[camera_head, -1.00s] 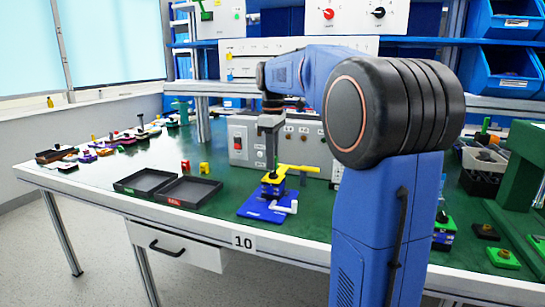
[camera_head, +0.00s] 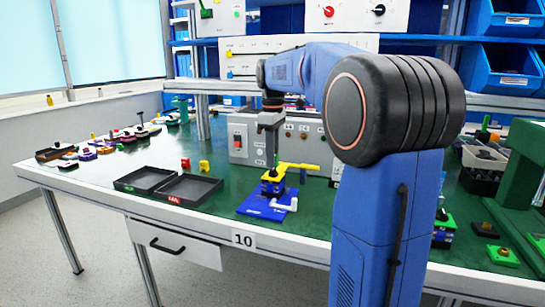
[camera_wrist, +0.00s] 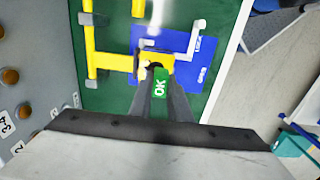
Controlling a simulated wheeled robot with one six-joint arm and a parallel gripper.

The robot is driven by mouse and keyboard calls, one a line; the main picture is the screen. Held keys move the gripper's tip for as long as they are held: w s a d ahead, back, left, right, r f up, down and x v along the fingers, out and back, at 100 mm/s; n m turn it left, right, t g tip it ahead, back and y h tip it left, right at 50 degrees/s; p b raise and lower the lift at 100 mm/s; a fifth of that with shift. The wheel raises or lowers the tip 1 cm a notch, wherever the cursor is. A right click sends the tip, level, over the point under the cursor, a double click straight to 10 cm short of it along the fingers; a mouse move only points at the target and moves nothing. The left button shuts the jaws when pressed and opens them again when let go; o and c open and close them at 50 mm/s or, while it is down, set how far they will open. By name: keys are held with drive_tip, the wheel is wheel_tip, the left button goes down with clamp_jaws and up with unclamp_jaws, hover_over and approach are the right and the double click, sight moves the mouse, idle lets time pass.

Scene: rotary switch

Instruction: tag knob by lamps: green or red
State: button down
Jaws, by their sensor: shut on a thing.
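My gripper (camera_head: 272,150) points down over the blue and yellow rotary-switch fixture on the green bench top. It is shut on a green tag marked OK (camera_wrist: 160,84), which shows between the fingers in the wrist view. The fixture has a blue base plate (camera_head: 262,212) with a white L-shaped bar and a yellow clamp (camera_head: 298,166) reaching to the right. The yellow clamp also shows in the wrist view (camera_wrist: 110,62). The tag's lower end is at the fixture's top. The fingers and tag hide the knob, so I cannot tell whether they touch.
A grey control box (camera_head: 245,140) with a red switch and several round knobs stands behind the fixture. Two dark trays are to the left, one with a red label (camera_head: 190,189). Small red (camera_head: 185,163) and yellow (camera_head: 204,165) pieces stand behind them. A green frame is at the right.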

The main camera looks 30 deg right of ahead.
drive_tip(key=shift+f, duration=0.85)
idle(0.3)
drive_tip(key=c, duration=1.6)
unclamp_jaws()
wheel_tip(320, 180, up, 17)
drive_tip(key=shift+r, duration=0.2)
drive_tip(key=s+a+f+m+t, duration=0.1)
drive_tip(key=s+a+f+m, duration=0.1)
drive_tip(key=s+a+f, duration=0.5)
drive_tip(key=s+a+f+m+t, duration=0.1)
drive_tip(key=s+a+f+m, duration=0.1)
drive_tip(key=s+a+f, duration=0.35)
drive_tip(key=s+a+f+m+t, duration=0.1)
drive_tip(key=s+f, duration=0.5)
drive_tip(key=f, duration=0.1)
drive_tip(key=s+a+f+m+t, duration=0.1)
drive_tip(key=s+f, duration=0.4)
drive_tip(key=f, duration=0.1)
drive_tip(key=s+a+f+m, duration=0.1)
drive_tip(key=s+f, duration=0.5)
drive_tip(key=f, duration=0.1)
drive_tip(key=shift+s+a+f+m+t, duration=0.15)
drive_tip(key=shift+s+f+m+t, duration=0.15)
drive_tip(key=shift+s+t, duration=0.1)
